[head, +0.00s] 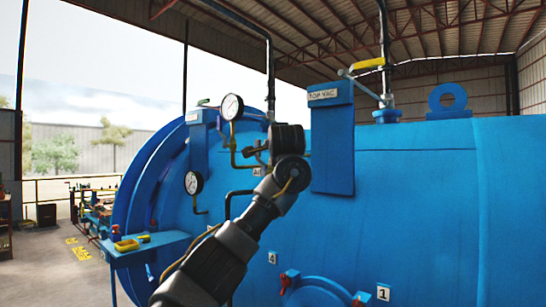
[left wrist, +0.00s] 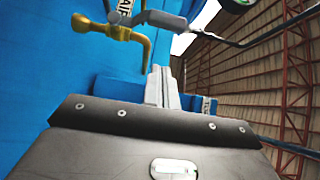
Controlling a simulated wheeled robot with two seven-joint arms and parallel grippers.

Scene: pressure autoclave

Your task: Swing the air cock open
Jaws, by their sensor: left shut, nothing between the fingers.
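The air cock shows in the left wrist view as a brass fitting (left wrist: 100,28) with a grey piece (left wrist: 165,20) running right from it. A white label (left wrist: 122,10) reading "AIR" is behind it on the blue surface. In the head view, brass pipework (head: 236,155) shows beside my left gripper, which hides part of this area; the label (head: 257,171) is partly covered. My left gripper (left wrist: 160,85) is shut and empty, its fingers below the brass fitting in the wrist view and apart from it in the picture. Its fingertips are hidden in the head view. My right gripper is not in view.
The blue autoclave (head: 420,210) fills the right side. Pressure gauges (head: 231,107) and (head: 193,183) stand left of my gripper. A blue "TOP VAC" panel (head: 332,150) is close on the right, with a yellow-handled valve (head: 369,63) above. A blue shelf (head: 150,250) sticks out lower left.

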